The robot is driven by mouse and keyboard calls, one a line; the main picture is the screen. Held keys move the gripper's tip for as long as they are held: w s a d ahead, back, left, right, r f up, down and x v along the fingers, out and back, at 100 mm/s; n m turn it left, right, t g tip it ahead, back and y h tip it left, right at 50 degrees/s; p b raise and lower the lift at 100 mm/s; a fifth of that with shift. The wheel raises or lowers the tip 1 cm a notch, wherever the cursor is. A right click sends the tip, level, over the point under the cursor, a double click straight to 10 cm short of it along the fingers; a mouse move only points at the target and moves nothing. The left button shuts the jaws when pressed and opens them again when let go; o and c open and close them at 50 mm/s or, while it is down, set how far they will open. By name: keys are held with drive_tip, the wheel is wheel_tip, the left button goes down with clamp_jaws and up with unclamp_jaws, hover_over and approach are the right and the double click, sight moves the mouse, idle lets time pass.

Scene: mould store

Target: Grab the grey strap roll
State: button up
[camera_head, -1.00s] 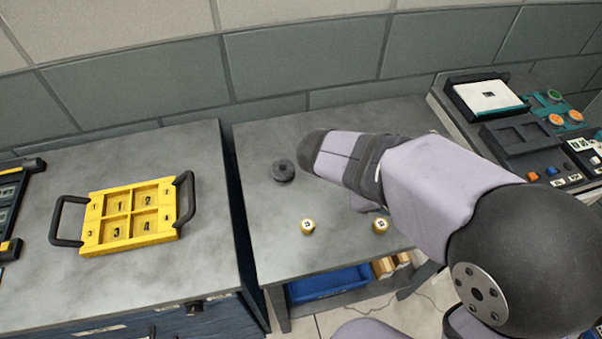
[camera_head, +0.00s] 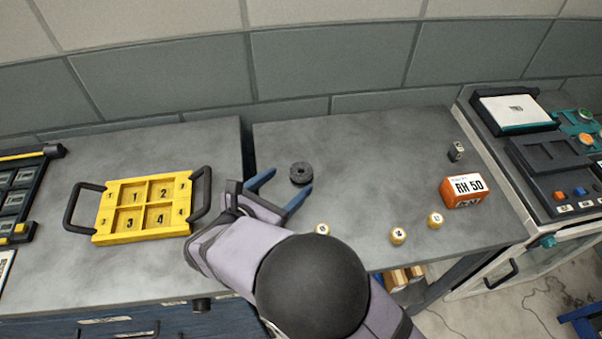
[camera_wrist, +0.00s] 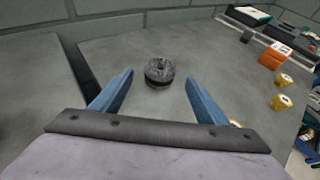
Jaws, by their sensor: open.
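The grey strap roll (camera_head: 301,173) is a dark grey ring lying flat on the right-hand grey table, near its left back part. It also shows in the wrist view (camera_wrist: 159,72), ahead of my fingers and roughly centred between them. My gripper (camera_head: 284,188) is open, with two blue fingers, at the left edge of that table. In the wrist view my gripper (camera_wrist: 160,86) has its fingers spread on either side of the line to the roll. Nothing is between the fingertips, and they look apart from the roll.
Several small gold numbered pieces (camera_head: 398,236) stand along the table's front. An orange RH 50 box (camera_head: 463,190) and a small dark block (camera_head: 456,151) are to the right. A yellow numbered tray (camera_head: 112,228) lies on the left table. The table behind the roll is clear.

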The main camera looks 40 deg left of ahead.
sight(295, 177)
drive_tip(key=shift+p+x, duration=0.6)
drive_tip(key=shift+x, duration=1.05)
drive_tip(key=shift+p+x, duration=0.65)
drive_tip(key=shift+x, duration=1.35)
drive_tip(key=shift+f, duration=0.15)
drive_tip(key=c, duration=1.2)
